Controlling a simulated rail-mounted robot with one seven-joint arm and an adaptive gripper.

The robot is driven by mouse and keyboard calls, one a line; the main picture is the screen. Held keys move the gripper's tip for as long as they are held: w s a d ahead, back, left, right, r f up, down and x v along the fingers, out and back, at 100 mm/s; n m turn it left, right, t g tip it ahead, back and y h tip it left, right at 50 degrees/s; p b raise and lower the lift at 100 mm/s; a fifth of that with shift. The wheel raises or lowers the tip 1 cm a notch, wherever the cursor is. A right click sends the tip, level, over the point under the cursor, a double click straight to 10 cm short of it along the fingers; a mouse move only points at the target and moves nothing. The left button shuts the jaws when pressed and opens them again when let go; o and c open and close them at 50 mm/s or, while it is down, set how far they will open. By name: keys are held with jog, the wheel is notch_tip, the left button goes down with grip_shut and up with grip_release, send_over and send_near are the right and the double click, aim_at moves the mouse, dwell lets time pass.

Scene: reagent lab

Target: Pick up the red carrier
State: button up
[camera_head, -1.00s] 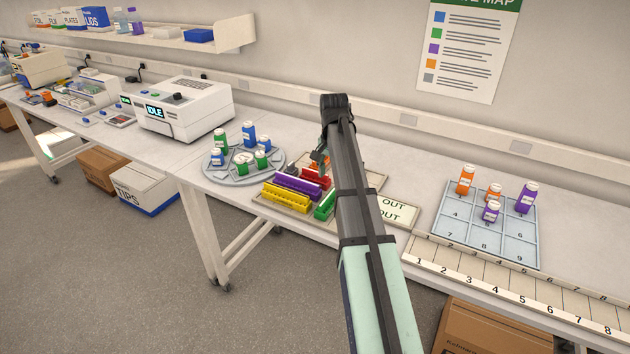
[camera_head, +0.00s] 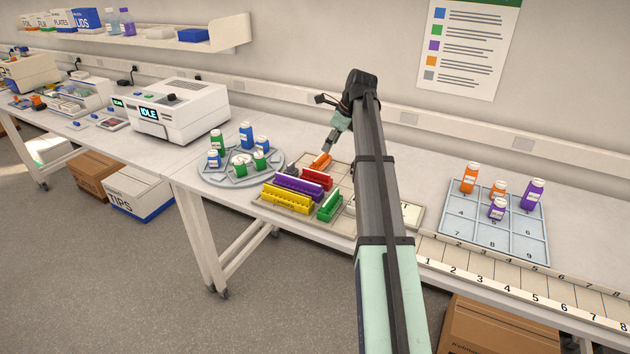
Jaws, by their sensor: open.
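The red carrier (camera_head: 317,179) lies in the tray (camera_head: 334,225) on the bench, between the purple carrier (camera_head: 299,187) and the orange carrier (camera_head: 320,161). My gripper (camera_head: 328,151) hangs from the arm above the back of the tray, close to the orange carrier. It is small in the picture, and its fingers point down and left. It holds nothing that I can see, and it appears apart from the red carrier. My arm hides the right part of the tray.
A yellow carrier (camera_head: 287,199) and a green carrier (camera_head: 329,206) lie close to the red one. A round rack (camera_head: 215,180) with several bottles stands left of the tray. A numbered grid tray (camera_head: 465,232) with orange and purple bottles stands to the right.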

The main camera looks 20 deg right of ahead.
aim_at(316, 171)
jog(key=shift+m, duration=0.3)
jog(key=p+x, duration=0.3)
jog(key=x, duration=0.9)
jog(key=shift+f, duration=0.15)
jog(key=shift+p+x, duration=1.35)
jog(key=shift+x, duration=1.25)
jog(key=shift+w+d, duration=0.1)
jog(key=shift+w, duration=0.05)
jog(key=c, duration=1)
